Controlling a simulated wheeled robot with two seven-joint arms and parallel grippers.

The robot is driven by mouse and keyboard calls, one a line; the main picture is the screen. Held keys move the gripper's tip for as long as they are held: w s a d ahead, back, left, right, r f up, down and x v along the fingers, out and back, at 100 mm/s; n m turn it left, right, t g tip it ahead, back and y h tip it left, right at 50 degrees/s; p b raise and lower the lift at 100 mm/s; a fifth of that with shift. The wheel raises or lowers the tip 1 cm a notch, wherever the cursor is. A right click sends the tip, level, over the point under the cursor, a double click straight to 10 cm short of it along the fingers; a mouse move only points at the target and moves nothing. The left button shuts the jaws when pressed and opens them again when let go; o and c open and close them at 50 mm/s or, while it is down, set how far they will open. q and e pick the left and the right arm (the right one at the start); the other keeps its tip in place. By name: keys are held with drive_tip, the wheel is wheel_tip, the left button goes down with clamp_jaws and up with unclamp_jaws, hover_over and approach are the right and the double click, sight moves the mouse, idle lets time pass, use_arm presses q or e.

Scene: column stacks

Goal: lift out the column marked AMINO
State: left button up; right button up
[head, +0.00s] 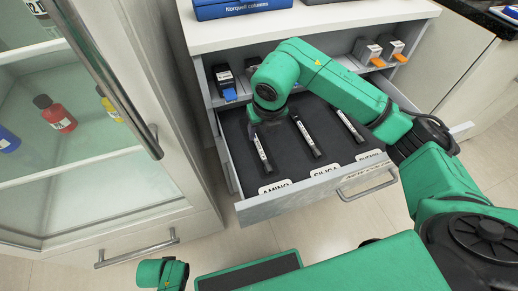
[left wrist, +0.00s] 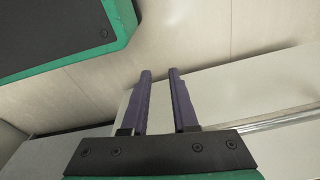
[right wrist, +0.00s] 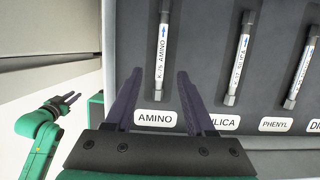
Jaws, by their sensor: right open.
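The AMINO column (right wrist: 161,50) is a slim dark-ended tube with a white label reading K-75 AMINO. It lies in the open drawer, above the AMINO card in the right wrist view; its lower part shows in the head view (head: 264,155). My right gripper (right wrist: 160,84) is open, with the column showing between and beyond its fingers; I cannot tell how high it is above it. My left gripper (left wrist: 160,76) is open and empty, over the floor beside pale furniture.
Two more columns, one in the SILICA row (head: 306,137) and one farther right (head: 349,125), lie in the dark drawer (head: 231,125). Small dark and grey boxes with blue and orange parts stand behind. A glass-door cabinet (head: 90,200) stands close on the left.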

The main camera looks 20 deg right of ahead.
sight(259, 146)
drive_tip(key=b+x, duration=0.1)
drive_tip(key=x, duration=0.8)
drive_tip(key=shift+d+f, duration=0.15)
drive_tip(key=shift+f, duration=0.2)
use_arm(q)
drive_tip(key=shift+w+d+r, duration=0.25)
drive_tip(key=shift+w+r, duration=0.15)
drive_tip(key=shift+r, duration=0.25)
drive_tip(key=shift+w+d+r, duration=0.2)
drive_tip(key=shift+w+r, duration=0.2)
drive_tip(key=shift+r, duration=0.2)
use_arm(e)
clamp_jaws()
drive_tip(key=shift+r, duration=0.1)
